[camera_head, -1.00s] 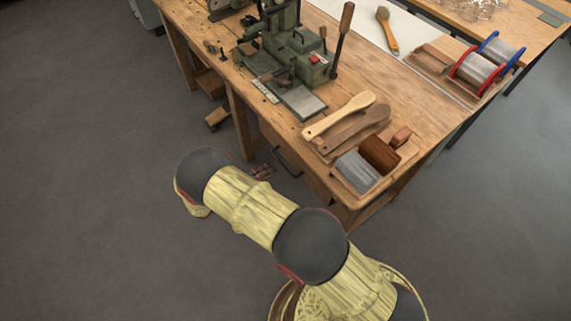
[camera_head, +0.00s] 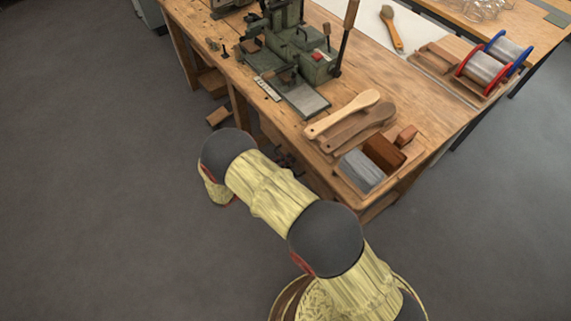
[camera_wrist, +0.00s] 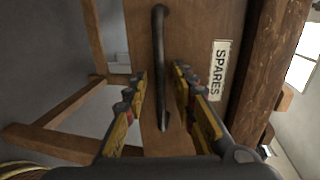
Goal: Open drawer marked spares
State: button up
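The spares drawer (camera_wrist: 195,35) shows in the wrist view as a brown wooden front with a white label (camera_wrist: 219,70) reading SPARES, turned sideways. A dark bar handle (camera_wrist: 160,60) stands on this front and runs down the picture between my fingers. My gripper (camera_wrist: 160,82) is open, with one yellow-and-black finger on each side of the handle and visible gaps between. In the head view my arm covers the drawer front, and the gripper itself is hidden below the arm.
The wooden workbench (camera_head: 405,85) stands above the drawer, with a green machine (camera_head: 300,50), wooden brush handles (camera_head: 345,115) and a tray of blocks (camera_head: 345,176) on it. Wooden legs and rails (camera_wrist: 75,105) flank the drawer. Grey floor (camera_head: 90,200) is clear on the left.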

jog(key=shift+c, duration=0.8)
grip_shut()
